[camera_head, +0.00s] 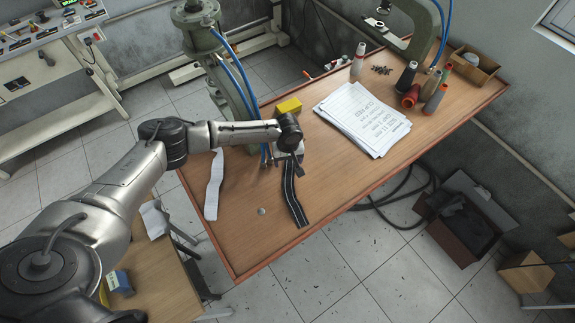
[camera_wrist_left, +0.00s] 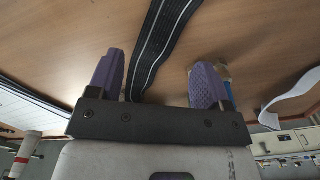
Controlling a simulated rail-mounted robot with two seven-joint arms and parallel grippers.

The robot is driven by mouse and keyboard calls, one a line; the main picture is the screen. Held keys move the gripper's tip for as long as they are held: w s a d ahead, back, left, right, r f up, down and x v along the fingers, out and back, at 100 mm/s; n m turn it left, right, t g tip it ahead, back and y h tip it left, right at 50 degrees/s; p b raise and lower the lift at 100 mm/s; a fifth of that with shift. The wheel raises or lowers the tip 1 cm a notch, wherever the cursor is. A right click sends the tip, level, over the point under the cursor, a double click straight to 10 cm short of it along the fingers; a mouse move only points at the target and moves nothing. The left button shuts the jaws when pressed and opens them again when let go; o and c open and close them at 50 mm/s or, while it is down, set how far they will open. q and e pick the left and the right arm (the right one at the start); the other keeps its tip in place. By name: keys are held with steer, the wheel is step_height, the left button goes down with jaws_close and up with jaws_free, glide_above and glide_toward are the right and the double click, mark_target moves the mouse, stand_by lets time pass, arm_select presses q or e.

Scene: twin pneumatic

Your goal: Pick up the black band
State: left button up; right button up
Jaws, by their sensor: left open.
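The black band (camera_head: 295,202) with pale stripes lies on the wooden table (camera_head: 245,240), its near end towards the table's front edge. My left gripper (camera_head: 284,161) is over the band's far end in the head view. In the left wrist view the gripper (camera_wrist_left: 158,62) is open, its two purple-padded fingers apart. The band (camera_wrist_left: 162,40) runs between the fingers there, nearer the left one. I cannot tell whether the fingers touch it. My right gripper is in neither view.
A white strip (camera_head: 214,186) lies left of the band. A green machine column (camera_head: 232,88) with blue hoses stands behind the gripper. A yellow block (camera_head: 289,106), a paper stack (camera_head: 362,118) and spools (camera_head: 405,78) are farther back. Table right of the band is clear.

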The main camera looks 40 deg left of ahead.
mark_target(288, 166)
arm_select(q)
steer(key=shift+f, duration=1.75)
steer(key=c, duration=1)
steer(key=shift+r, duration=0.1)
